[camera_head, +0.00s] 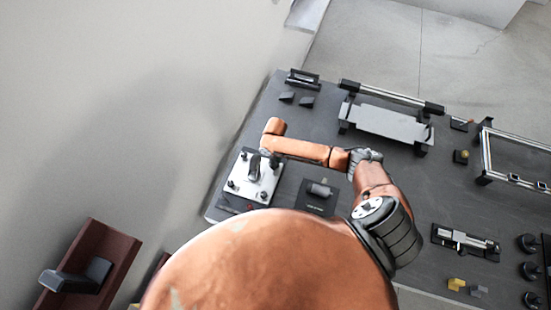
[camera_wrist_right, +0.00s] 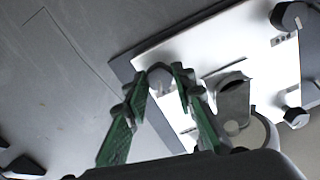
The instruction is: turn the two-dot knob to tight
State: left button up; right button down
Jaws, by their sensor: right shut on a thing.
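A white panel (camera_head: 247,187) with dark knobs lies on the dark table, and it fills the right of the wrist view (camera_wrist_right: 185,50). My right gripper (camera_head: 273,160) reaches down at the panel's upper right corner. In the wrist view its green fingers (camera_wrist_right: 160,82) are closed on a grey round knob (camera_wrist_right: 158,74), partly hidden between the tips. Two other knobs (camera_wrist_right: 290,15) (camera_wrist_right: 297,117) stand free on the panel, with small marks beside them. The dot marks of the gripped knob cannot be read. My left gripper is not in view.
A lever-like part (camera_wrist_right: 234,98) rises from the panel's middle, close to my right fingers. A dark fixture (camera_head: 319,190) sits right of the panel. A raised grey plate (camera_head: 385,122) and a metal frame (camera_head: 510,160) stand farther right.

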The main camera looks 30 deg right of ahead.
jog(key=m+p, duration=0.3)
jog(key=shift+s+r+m, duration=0.15)
jog(key=shift+m, duration=0.15)
jog(key=shift+m+p, duration=1.5)
jog(key=shift+m, duration=0.1)
jog(key=c, duration=1.6)
grip_release()
notch_tip(320, 180, up, 12)
jog(key=shift+f, duration=0.1)
